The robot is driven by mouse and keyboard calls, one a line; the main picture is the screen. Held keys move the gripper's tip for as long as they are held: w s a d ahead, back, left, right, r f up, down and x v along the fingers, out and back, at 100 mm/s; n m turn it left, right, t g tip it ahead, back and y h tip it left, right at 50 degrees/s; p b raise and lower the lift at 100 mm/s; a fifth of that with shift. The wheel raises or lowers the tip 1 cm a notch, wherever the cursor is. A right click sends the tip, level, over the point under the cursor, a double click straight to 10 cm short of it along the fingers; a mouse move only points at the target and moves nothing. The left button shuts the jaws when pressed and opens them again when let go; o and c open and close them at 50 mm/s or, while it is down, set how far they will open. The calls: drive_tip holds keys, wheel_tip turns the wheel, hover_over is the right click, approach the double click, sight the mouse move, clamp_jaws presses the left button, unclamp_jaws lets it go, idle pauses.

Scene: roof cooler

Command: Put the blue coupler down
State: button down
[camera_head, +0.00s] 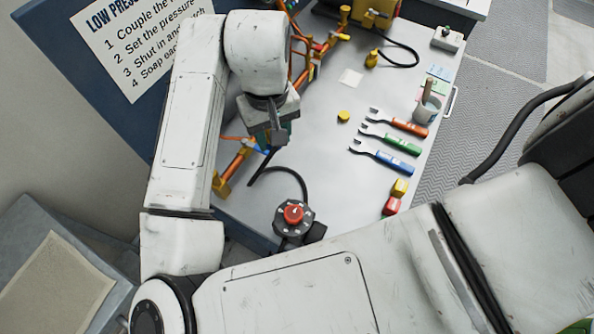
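My gripper (275,135) points down over the left part of the grey bench, above the orange pipework. The arm and gripper body cover most of the fingertips, so I cannot tell whether they are open or shut. A small dark teal patch shows beside the fingers; I cannot tell whether it is part of the gripper or a held thing. I cannot make out a blue coupler for certain. A yellow block (399,187) and a red block (391,206), possibly couplers, lie on the bench's right side near its front edge.
Wrenches with red (410,127), green (402,144) and blue (394,161) handles lie on the right. A red-knobbed regulator (293,215) with a black hose stands at the front. Orange pipework (303,75) runs along the left. The bench middle (330,160) is clear.

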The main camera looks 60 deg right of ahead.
drive_tip(key=s+f+m+b, duration=0.25)
drive_tip(key=s+m, duration=0.85)
drive_tip(key=s, duration=0.6)
drive_tip(key=w+d+f, duration=0.1)
drive_tip(key=w+f, duration=0.1)
drive_tip(key=w, duration=0.2)
drive_tip(key=w+d+f+b, duration=0.1)
drive_tip(key=w+f, duration=0.2)
drive_tip(key=w, duration=0.1)
drive_tip(key=w+d+f, duration=0.1)
drive_tip(key=w+f, duration=0.2)
drive_tip(key=w, duration=0.1)
drive_tip(key=shift+w+d, duration=0.15)
drive_tip(key=shift+d, duration=0.2)
drive_tip(key=shift+w+d+f, duration=0.1)
drive_tip(key=shift+w+f, duration=0.45)
drive_tip(key=shift+f, duration=1.55)
drive_tip(key=shift+f, duration=0.15)
